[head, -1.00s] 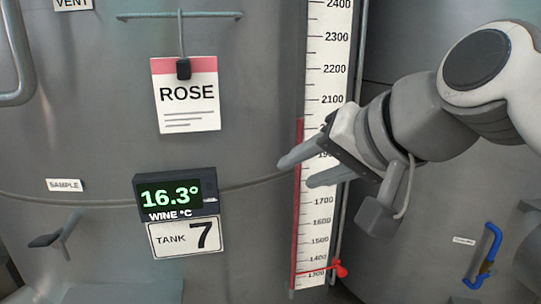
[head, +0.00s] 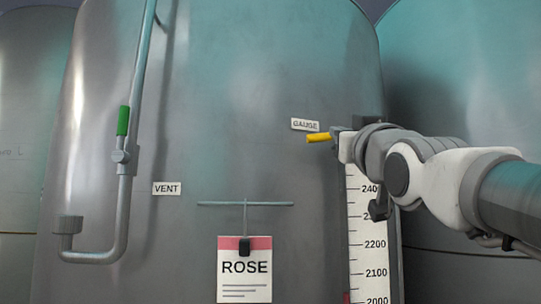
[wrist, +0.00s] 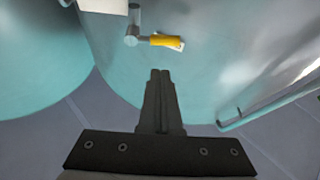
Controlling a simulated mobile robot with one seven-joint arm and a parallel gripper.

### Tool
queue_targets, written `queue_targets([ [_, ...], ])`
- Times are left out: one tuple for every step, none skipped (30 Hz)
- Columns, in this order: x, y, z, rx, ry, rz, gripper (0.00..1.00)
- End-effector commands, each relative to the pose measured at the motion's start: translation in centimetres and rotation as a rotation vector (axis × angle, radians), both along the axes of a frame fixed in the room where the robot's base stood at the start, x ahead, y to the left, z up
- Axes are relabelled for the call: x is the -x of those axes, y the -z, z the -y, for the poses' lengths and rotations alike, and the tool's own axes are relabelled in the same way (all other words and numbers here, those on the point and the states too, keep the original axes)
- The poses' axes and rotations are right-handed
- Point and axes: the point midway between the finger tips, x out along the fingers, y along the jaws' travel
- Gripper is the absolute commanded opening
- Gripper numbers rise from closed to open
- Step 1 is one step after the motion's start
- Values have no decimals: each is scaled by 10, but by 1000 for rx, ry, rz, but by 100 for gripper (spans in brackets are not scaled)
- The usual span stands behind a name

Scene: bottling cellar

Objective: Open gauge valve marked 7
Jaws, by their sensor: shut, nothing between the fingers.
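The gauge valve's yellow handle (head: 319,138) shows in the head view at the top of the scale, just below a GAUGE label (head: 305,125). It lies nearly level, crosswise to the upright scale, and points left. In the wrist view the yellow handle (wrist: 165,41) extends right from a grey valve body (wrist: 131,37). My gripper (wrist: 160,73) is shut and empty, its fingertips apart from the handle in that picture. In the head view my gripper (head: 343,145) is right beside the handle and hides the valve body; its fingertips cannot be made out.
The gauge scale (head: 369,245) runs down the tank below my wrist. A ROSE card (head: 244,282) hangs from a bar (head: 220,204). A vent pipe (head: 126,200) with a green handle (head: 123,121) stands at left beside a VENT label (head: 167,188). Another tank (head: 455,90) stands at right.

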Motion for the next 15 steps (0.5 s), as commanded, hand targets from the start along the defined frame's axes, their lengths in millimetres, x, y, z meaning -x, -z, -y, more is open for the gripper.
queue_targets([
  [1,-9,-2,21,5,39,0],
  [2,-14,-3,32,8,57,0],
  [3,-19,-4,44,11,77,0],
  [3,-22,-5,50,12,86,0],
  [3,-24,-5,53,13,93,0],
  [1,-27,-5,55,14,98,0],
  [-1,-29,-6,56,14,99,0],
  [-4,-31,-6,56,14,98,0],
  [-8,-34,-6,55,14,97,0],
  [-11,-36,-6,55,14,96,0],
  [-16,-38,-7,55,13,95,0],
  [-22,-43,-8,55,13,95,0],
  [-27,-46,-8,54,13,94,0],
  [-32,-49,-8,55,13,94,0],
  [-39,-53,-9,55,13,94,0],
])
